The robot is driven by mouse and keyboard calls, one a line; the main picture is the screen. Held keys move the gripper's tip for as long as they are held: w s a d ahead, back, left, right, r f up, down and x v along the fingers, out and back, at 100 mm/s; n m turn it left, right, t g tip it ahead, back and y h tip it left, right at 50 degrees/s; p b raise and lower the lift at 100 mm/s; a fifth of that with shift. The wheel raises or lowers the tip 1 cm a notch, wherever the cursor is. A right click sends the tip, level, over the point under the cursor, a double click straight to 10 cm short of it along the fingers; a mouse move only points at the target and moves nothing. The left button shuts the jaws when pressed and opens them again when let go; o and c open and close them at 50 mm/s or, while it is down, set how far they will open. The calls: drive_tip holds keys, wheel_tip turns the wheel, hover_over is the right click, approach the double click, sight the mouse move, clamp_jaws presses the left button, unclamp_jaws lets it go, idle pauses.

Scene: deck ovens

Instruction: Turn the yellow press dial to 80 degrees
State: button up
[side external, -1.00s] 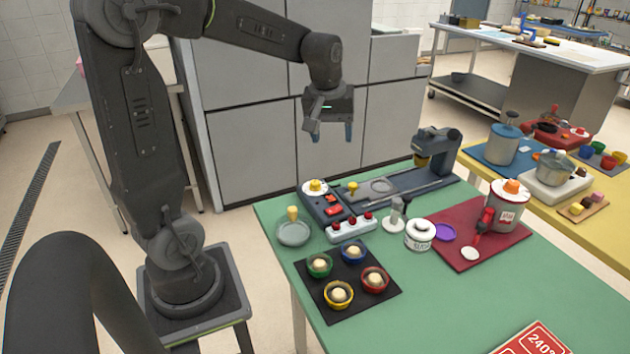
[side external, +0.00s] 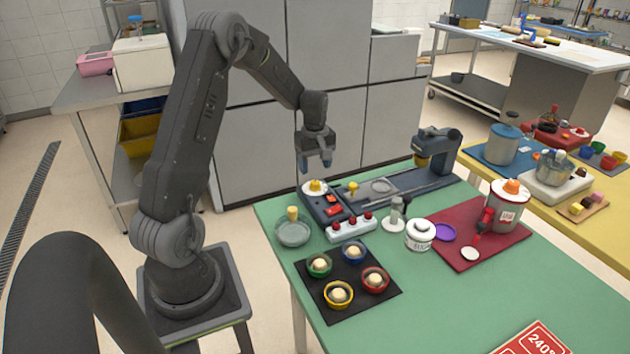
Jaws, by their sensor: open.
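The yellow press dial (side external: 315,186) sits on a pale round face at the far left end of the dark press control box (side external: 325,208), on the green table. The box also has red buttons. The angle of the dial is too small to read. My gripper (side external: 316,168) points down just above the dial, with its fingertips apart from it as far as I can tell. Its blue-grey fingers are open and nothing shows between them.
The dark press (side external: 437,150) with its long bed stands behind the box. A white strip with red knobs (side external: 350,228), a grey dish with a yellow knob (side external: 292,233) and a black mat with several bowls (side external: 310,294) lie in front.

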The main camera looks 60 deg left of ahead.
sight(315, 182)
wheel_tip(315, 182, down, 6)
drive_tip(key=shift+r, duration=0.15)
drive_tip(key=shift+c, duration=0.2)
drive_tip(key=c, duration=0.9)
drive_tip(key=shift+o, duration=0.2)
